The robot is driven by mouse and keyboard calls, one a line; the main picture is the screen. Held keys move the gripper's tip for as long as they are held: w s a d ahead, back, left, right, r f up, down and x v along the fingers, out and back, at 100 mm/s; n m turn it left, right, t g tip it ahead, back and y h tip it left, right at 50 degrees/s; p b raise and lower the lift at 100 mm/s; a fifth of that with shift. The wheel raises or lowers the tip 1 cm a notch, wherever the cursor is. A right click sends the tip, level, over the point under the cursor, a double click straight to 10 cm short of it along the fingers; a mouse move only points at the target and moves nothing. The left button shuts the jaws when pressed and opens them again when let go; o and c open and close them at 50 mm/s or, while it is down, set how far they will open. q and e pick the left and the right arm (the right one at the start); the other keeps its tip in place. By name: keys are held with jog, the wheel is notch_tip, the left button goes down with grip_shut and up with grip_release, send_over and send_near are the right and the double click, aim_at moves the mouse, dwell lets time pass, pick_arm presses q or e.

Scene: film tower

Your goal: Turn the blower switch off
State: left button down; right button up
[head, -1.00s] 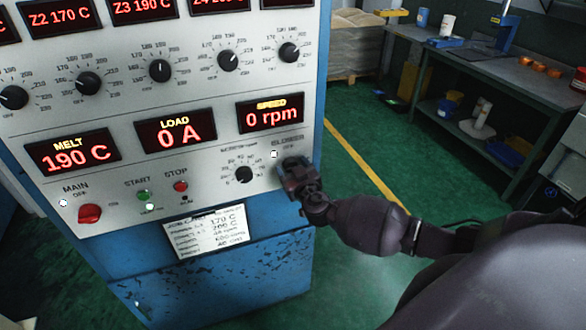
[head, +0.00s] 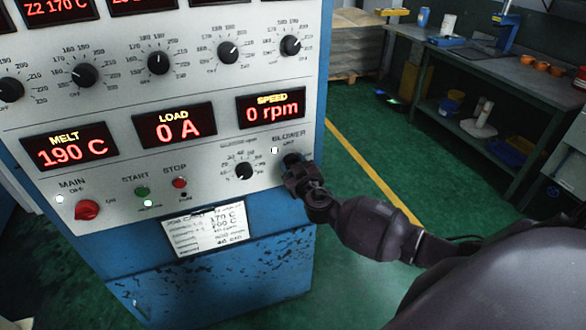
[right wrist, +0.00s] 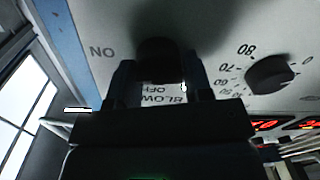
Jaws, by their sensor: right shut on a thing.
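The blower switch is a dark knob (right wrist: 160,55) low on the right side of the grey control panel, under the BLOWER label (head: 289,138). My right gripper (head: 294,170) is at this switch and mostly covers it in the head view. In the right wrist view the two fingers (right wrist: 160,80) stand on either side of the knob, shut on it. The OFF label and the ON label (right wrist: 102,52) show around it there. The knob's pointer is hidden, so its setting cannot be read. A small white light (head: 274,150) beside the switch is lit. My left gripper is not in view.
A speed dial (head: 244,171) is just left of the switch. The red main switch (head: 87,210) and the start (head: 142,191) and stop (head: 180,183) buttons are farther left. A workbench (head: 500,75) stands at the back right. Green floor beside the cabinet is free.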

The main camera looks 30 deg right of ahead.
jog(key=shift+f+n+b, duration=0.1)
jog(key=shift+n+b, duration=0.35)
jog(key=shift+n, duration=1.45)
jog(key=n+p, duration=0.1)
jog(key=n, duration=0.5)
jog(key=shift+h, duration=0.3)
jog(key=n+p, duration=0.1)
jog(key=n, duration=0.3)
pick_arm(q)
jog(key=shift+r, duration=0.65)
pick_arm(e)
jog(key=shift+n+g, duration=0.3)
jog(key=shift+n, duration=0.7)
pick_arm(q)
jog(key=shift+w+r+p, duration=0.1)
jog(key=shift+p, duration=0.2)
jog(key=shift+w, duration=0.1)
pick_arm(e)
jog(key=o, duration=0.9)
jog(key=shift+a, duration=0.1)
